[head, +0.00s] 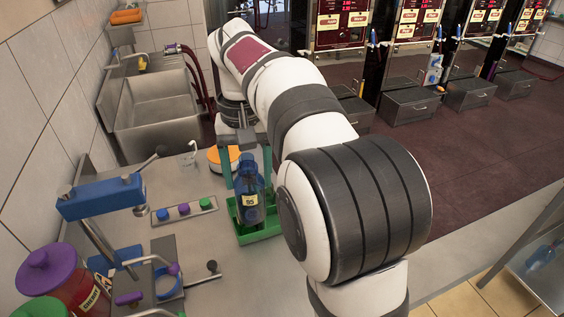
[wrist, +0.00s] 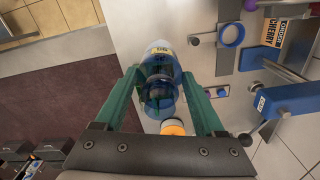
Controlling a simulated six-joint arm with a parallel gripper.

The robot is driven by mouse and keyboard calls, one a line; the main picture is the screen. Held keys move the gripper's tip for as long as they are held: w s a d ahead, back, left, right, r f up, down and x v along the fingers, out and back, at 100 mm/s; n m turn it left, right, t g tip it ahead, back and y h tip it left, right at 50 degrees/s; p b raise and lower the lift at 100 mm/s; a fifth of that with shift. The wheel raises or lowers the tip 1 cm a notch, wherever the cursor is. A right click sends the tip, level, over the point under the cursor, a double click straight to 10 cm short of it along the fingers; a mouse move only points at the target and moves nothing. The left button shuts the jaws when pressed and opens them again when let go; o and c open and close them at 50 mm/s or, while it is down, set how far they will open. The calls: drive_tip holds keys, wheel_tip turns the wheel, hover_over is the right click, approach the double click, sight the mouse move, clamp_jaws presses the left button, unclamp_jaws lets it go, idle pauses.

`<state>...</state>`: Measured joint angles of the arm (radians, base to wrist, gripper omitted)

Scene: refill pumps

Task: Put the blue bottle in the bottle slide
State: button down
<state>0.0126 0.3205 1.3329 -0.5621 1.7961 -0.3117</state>
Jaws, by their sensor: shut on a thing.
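A blue see-through bottle (head: 248,207) with a pale yellow label is upright between the green fingers of my gripper (head: 250,186), over the grey counter. In the wrist view the bottle (wrist: 160,85) is between both fingers of my gripper (wrist: 160,78), which is shut on it. A bright green, tray-like piece (head: 262,236) is around the bottle's foot; I cannot tell whether it belongs to the gripper. A metal, sloped-looking frame (head: 545,235) is at the lower right edge, with a blue item (head: 541,257) in it. It may be the bottle slide, but it is cut off.
A small rack with coloured caps (head: 184,210) and a blue-topped press (head: 101,197) are left of the bottle. An orange-topped round item (head: 222,157) is behind it. A jar with a purple lid (head: 48,268) is at lower left. Dispensing machines stand at the back.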

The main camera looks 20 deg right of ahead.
drive_tip(key=w+a+f+m, duration=0.1)
drive_tip(key=a+f+m, duration=0.4)
drive_tip(key=a+f, duration=0.4)
drive_tip(key=w+a+f+m, duration=0.2)
drive_tip(key=a+f+m, duration=0.3)
drive_tip(key=a+f, duration=0.4)
drive_tip(key=shift+w+a+f, duration=0.3)
drive_tip(key=shift+a+f, duration=0.05)
drive_tip(key=shift+a, duration=2.4)
drive_tip(key=shift+f, duration=0.85)
drive_tip(key=shift+f, duration=0.25)
drive_tip(key=shift+f, duration=0.55)
unclamp_jaws()
